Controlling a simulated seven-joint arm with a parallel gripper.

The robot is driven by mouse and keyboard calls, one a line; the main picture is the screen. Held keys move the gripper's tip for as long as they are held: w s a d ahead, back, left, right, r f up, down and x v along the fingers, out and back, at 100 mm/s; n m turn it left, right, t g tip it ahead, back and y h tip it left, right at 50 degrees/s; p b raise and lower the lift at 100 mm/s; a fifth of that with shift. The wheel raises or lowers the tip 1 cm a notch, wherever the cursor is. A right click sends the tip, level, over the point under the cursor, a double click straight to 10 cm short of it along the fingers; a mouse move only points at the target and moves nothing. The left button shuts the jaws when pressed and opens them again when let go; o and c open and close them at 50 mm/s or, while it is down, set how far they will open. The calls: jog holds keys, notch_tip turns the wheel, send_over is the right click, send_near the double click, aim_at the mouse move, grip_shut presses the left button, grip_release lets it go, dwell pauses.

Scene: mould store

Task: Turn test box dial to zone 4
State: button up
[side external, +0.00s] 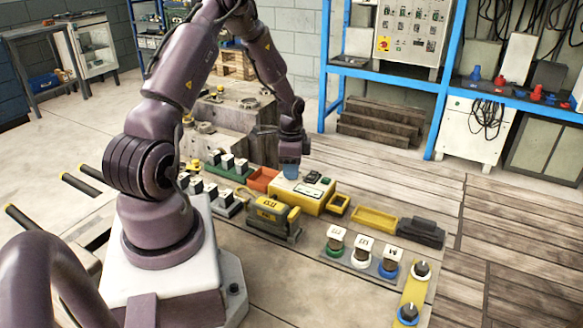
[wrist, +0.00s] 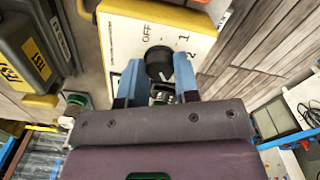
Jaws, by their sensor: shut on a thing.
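The test box (side external: 310,207) has yellow sides and a white top face, and it stands on the bench in the side view. In the wrist view, its white face (wrist: 122,35) shows the marks OFF, 1 and 2. The black round dial (wrist: 157,58) sits between the blue fingers of my gripper (wrist: 157,72), which is shut on it. The fingers partly cover the face, and no mark 4 can be read. The dial's pointing direction is not clear. In the side view, my gripper (side external: 290,172) points down onto the box's left part and hides the dial.
A yellow and grey unit (side external: 273,217) stands close in front of the box. An orange tray (side external: 263,179) is to its left, and a yellow tray (side external: 375,218) to its right. Several knobs stand on a plate (side external: 347,262) at the front right. Blue shelving (side external: 390,80) stands behind.

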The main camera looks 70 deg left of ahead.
jog(key=shift+m, duration=0.3)
dwell(0.4)
jog(key=o, duration=0.9)
jog(key=shift+o, duration=0.2)
jog(key=shift+r, duration=0.1)
notch_tip(320, 180, up, 13)
